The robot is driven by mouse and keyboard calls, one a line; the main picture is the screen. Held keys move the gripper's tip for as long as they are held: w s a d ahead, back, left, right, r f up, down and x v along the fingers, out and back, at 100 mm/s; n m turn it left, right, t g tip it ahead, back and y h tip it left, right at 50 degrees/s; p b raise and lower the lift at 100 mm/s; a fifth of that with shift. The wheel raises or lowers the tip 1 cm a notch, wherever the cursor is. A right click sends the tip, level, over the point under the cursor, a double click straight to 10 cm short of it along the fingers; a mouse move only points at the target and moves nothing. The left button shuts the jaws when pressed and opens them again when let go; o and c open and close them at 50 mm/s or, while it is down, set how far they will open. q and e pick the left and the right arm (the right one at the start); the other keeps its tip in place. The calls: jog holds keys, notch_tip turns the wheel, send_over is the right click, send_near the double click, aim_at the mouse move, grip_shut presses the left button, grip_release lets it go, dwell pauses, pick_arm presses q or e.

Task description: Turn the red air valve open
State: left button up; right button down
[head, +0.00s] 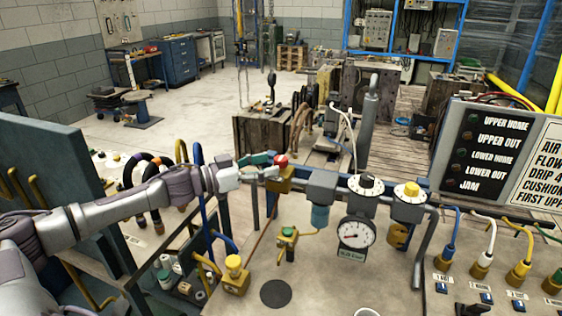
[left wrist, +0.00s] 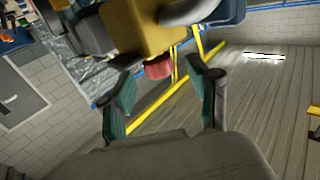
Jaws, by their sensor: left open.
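The red air valve (head: 281,160) is a small red knob on a brass block at the left end of the air line. My left gripper (head: 262,166) reaches it from the left in the head view, with its teal fingers beside the knob. In the left wrist view the fingers are spread apart (left wrist: 160,90), and the red knob (left wrist: 158,68) shows beyond and between their tips, under the yellow brass block (left wrist: 150,28). I cannot tell whether a finger touches it. My right gripper is not in view.
A pressure gauge (head: 356,232), a black-and-white dial (head: 366,185) and a yellow knob (head: 411,189) lie along the line to the right. A yellow-topped valve (head: 234,268) and a green one (head: 288,234) stand in front. Hoses crowd the panel left of the gripper.

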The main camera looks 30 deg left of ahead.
aim_at(281, 158)
pick_arm(q)
jog(key=shift+w+d+r+p, duration=0.15)
jog(key=shift+w+d+p, duration=0.15)
jog(key=shift+w, duration=0.2)
jog(key=shift+w+d+r+p, duration=0.2)
jog(key=shift+w+d, duration=0.15)
jog(key=shift+w, duration=0.15)
jog(key=shift+w+d+f+p, duration=0.3)
jog(key=shift+w+d, duration=0.25)
jog(key=shift+w, duration=0.3)
grip_shut()
